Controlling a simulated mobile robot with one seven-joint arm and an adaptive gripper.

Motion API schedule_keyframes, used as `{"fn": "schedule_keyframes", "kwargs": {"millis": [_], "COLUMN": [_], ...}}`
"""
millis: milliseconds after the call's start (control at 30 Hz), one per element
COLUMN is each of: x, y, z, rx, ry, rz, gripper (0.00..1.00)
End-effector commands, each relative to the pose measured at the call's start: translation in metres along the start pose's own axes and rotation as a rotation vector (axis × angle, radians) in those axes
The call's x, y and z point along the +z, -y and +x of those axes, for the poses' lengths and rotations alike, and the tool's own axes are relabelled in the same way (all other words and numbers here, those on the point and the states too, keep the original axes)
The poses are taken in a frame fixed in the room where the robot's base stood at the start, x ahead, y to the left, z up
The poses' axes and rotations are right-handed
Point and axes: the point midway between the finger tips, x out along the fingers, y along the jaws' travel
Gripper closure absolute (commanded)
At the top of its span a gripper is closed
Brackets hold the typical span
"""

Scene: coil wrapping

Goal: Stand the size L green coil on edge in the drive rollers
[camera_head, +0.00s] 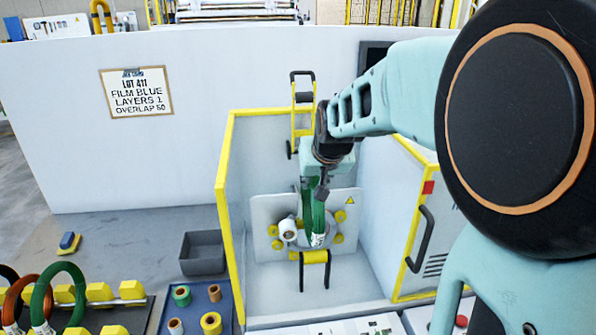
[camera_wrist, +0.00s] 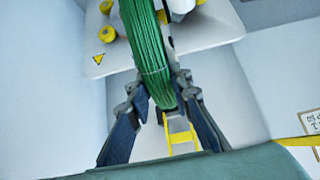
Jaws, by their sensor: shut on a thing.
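My gripper (camera_head: 318,187) is shut on the upper part of a green coil (camera_head: 306,215), inside the yellow-framed wrapping booth (camera_head: 222,185). The coil hangs upright on edge, seen nearly edge-on, with a white label low on it. In the wrist view the green coil (camera_wrist: 152,50) runs between the fingers of my gripper (camera_wrist: 160,92). The yellow and black drive rollers (camera_head: 314,257) sit low in the booth, just below the coil; I cannot tell whether they touch. A grey ring plate with yellow guide rollers (camera_head: 340,216) stands behind, partly hidden by the coil.
A white film spool (camera_head: 288,229) is close left of the coil. The open booth door (camera_head: 412,230) stands at right. A rack with black, orange and green coils (camera_head: 62,290), a blue tray (camera_head: 222,293) of rolls and a grey bin (camera_head: 202,253) are at left.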

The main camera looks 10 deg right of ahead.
Motion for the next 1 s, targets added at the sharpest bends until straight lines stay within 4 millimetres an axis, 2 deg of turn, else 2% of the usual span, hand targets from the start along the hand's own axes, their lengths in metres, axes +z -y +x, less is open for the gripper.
{"fn": "schedule_keyframes", "kwargs": {"millis": [700,733,900,1000], "x": [0.0034,0.0029,0.0040,0.0047], "y": [-0.0001,-0.0001,-0.0001,-0.0001], "z": [0.0064,0.0058,0.0063,0.0066], "rx": [0.000,0.000,0.000,0.000], "ry": [-0.008,-0.008,-0.005,-0.003], "rz": [0.000,0.000,0.000,0.000], "gripper": [1.00,0.78,0.61,0.61]}}
